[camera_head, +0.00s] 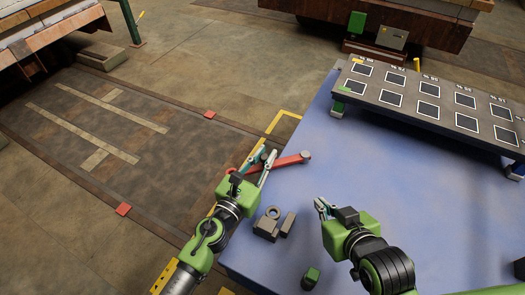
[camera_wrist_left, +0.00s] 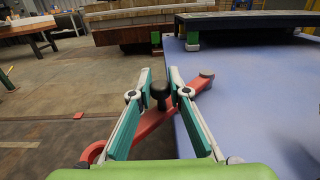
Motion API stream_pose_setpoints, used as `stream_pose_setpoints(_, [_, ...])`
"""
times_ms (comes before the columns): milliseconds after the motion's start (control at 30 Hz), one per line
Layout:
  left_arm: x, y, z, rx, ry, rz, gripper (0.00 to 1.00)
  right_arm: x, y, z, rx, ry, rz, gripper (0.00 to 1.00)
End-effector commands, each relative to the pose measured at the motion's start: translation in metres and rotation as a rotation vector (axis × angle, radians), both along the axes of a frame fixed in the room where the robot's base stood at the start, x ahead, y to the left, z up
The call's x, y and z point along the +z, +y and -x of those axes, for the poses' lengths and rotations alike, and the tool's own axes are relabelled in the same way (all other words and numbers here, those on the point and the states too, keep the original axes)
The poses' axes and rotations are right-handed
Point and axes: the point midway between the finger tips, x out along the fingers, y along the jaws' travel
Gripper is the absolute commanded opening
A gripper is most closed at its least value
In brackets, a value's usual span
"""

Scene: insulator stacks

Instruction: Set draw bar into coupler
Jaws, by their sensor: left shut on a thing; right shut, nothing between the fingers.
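The draw bar is a red bar (camera_head: 291,161) with a round grey end at its right. In the left wrist view the red bar (camera_wrist_left: 190,92) runs diagonally, with an open red ring at its near left end. My left gripper (camera_head: 268,161) is shut on its upright black knob (camera_wrist_left: 159,95), between the fingertips. Whether the bar touches the table is unclear. A grey-brown block group with a round ring (camera_head: 268,225), seemingly the coupler, sits on the blue table, nearer than the bar. My right gripper (camera_head: 322,206) is shut and empty, right of the coupler.
The blue table (camera_head: 400,200) is mostly clear at its middle and right. A dark rack with several framed squares (camera_head: 436,92) stands at the back right. A small green-topped block (camera_head: 311,277) is near the front. The table's left edge lies close to my left gripper.

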Motion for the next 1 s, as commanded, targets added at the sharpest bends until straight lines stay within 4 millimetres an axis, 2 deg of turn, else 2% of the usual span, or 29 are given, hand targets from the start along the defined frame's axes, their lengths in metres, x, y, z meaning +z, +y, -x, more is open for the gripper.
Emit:
stream_pose_setpoints(100, [0.0,-0.002,0.006,0.029,0.002,0.002,0.0,-0.001,0.0,0.001,-0.001,0.005,0.0,0.0])
stream_pose_setpoints(400, [0.0,-0.002,0.006,0.036,0.001,0.0,0.0,-0.001,0.0,0.001,-0.001,0.006,0.0,0.0])
stream_pose_setpoints(433, [0.0,-0.002,0.006,0.036,0.001,0.0,0.19,-0.001,0.0,0.001,-0.001,0.006,0.0,0.0])
stream_pose_setpoints(500, [0.0,-0.001,0.006,0.036,0.001,0.0,0.34,-0.001,0.0,0.001,-0.002,0.006,0.001,0.0])
stream_pose_setpoints(833, [0.0,-0.001,0.006,0.037,0.001,0.0,0.34,-0.001,0.001,0.001,0.0,0.005,-0.002,0.0])
stream_pose_setpoints(1000, [-0.001,0.006,0.018,0.037,0.004,0.0,0.34,-0.001,0.001,0.001,0.0,0.005,-0.002,0.0])
